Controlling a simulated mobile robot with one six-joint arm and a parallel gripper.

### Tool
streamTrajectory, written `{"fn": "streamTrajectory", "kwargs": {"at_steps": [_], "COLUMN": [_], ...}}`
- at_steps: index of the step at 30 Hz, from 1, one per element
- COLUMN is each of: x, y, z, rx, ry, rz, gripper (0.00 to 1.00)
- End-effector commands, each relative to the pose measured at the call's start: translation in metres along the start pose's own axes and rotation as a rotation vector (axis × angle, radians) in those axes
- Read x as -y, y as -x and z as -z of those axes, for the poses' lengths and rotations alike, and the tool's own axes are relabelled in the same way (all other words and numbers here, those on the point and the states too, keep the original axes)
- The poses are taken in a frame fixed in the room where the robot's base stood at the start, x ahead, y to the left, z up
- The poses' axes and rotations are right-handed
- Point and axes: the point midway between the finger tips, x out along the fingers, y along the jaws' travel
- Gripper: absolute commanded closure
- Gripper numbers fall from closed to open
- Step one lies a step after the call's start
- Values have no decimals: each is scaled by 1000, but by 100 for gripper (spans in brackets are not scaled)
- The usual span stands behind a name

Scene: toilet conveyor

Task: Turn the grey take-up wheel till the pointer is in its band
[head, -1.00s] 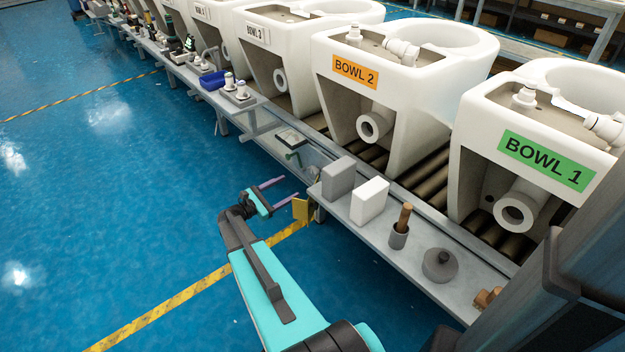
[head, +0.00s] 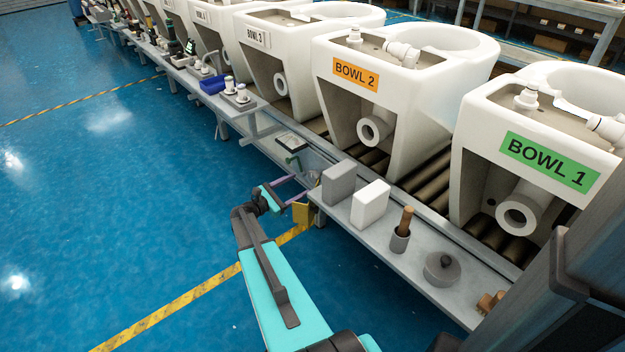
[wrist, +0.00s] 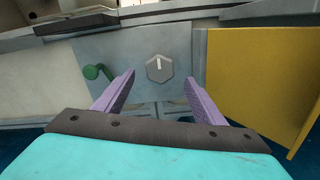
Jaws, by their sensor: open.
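In the wrist view a grey six-sided wheel (wrist: 159,70) with a white mark pointing up sits on a grey upright panel (wrist: 132,55). I take it for the take-up wheel. My gripper (wrist: 160,79) is open and empty, its two purple fingers aimed at the panel with the wheel between their tips in the picture. I cannot tell that they touch it. In the head view my gripper (head: 301,187) is at the front of the bench, by the gap in its shelf. I cannot make out a separate pointer or its band.
A green lever (wrist: 92,72) is left of the wheel, and a yellow plate (wrist: 250,85) stands close on the right. On the shelf are a grey block (head: 338,184), a white block (head: 370,204) and a cup with a wooden handle (head: 400,239). The blue floor at left is clear.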

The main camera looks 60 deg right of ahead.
Motion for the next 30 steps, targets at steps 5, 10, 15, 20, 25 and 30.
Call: {"fn": "streamTrajectory", "kwargs": {"at_steps": [5,10,15,20,25,30], "x": [0,0,0,1,1,1], "y": [-27,-51,-72,-83,-86,-86], "z": [2,2,1,0,0,0], "rx": [1,1,0,1,1,1], "ry": [0,0,-1,0,0,1], "rz": [1,1,1,2,1,1], "gripper": [36,36,36,36,36,36]}}
